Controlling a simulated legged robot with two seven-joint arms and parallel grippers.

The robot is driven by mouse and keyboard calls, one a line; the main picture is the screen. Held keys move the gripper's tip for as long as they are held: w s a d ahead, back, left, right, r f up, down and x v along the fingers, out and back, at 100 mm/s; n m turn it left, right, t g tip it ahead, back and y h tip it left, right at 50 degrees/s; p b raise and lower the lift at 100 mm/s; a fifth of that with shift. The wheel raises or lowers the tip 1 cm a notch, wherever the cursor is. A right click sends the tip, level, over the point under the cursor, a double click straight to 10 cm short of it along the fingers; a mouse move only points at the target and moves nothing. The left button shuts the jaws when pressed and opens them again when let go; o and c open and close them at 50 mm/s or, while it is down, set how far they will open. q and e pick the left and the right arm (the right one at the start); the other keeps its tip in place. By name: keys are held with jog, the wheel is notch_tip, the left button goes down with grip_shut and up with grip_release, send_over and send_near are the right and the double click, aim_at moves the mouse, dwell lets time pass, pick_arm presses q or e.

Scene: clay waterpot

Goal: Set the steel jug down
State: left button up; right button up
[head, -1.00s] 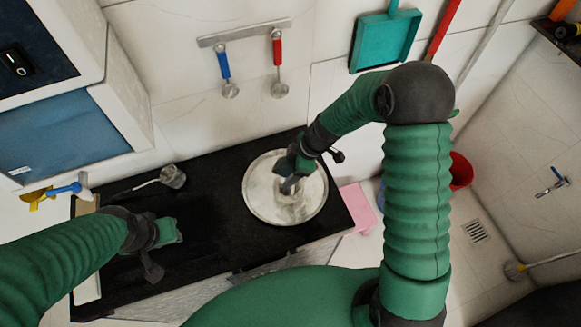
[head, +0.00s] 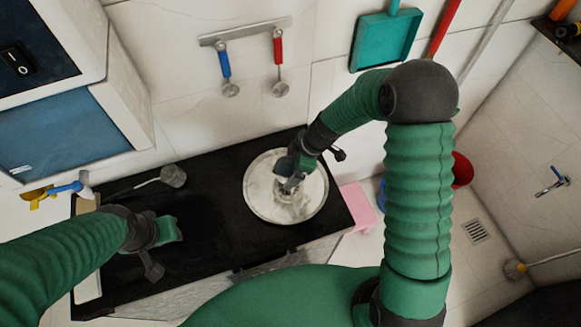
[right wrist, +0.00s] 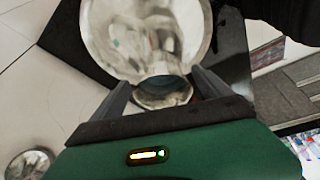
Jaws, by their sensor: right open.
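The steel jug (head: 284,197) is small and shiny and stands on a round, pale metal plate (head: 262,205) on the black counter. My right gripper (head: 290,185) is just above it and hides much of it. In the right wrist view the jug's shiny rim (right wrist: 163,97) lies between the two fingertips (right wrist: 160,85), which are spread apart. The large shiny plate (right wrist: 150,35) shows beyond them. I cannot tell whether a finger touches the jug. My left gripper (head: 172,230) hangs over the left part of the counter, and its jaw opening cannot be made out.
The black counter (head: 215,215) has bare room left of the plate. A small ladle-like metal piece (head: 172,177) lies at its back left. Blue and red handles (head: 277,55) hang on the wall.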

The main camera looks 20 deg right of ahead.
jog(key=b+v, duration=0.1)
jog(key=v, duration=1)
jog(key=s+f+m+h+b, duration=0.2)
jog(key=s+f+m+h, duration=0.1)
jog(key=s+m, duration=0.9)
jog(key=shift+s+d+m+t+h, duration=0.35)
jog(key=shift+d+m+h, duration=0.15)
jog(key=shift+m, duration=0.4)
jog(key=shift+a+f, duration=0.1)
jog(key=shift+a, duration=0.05)
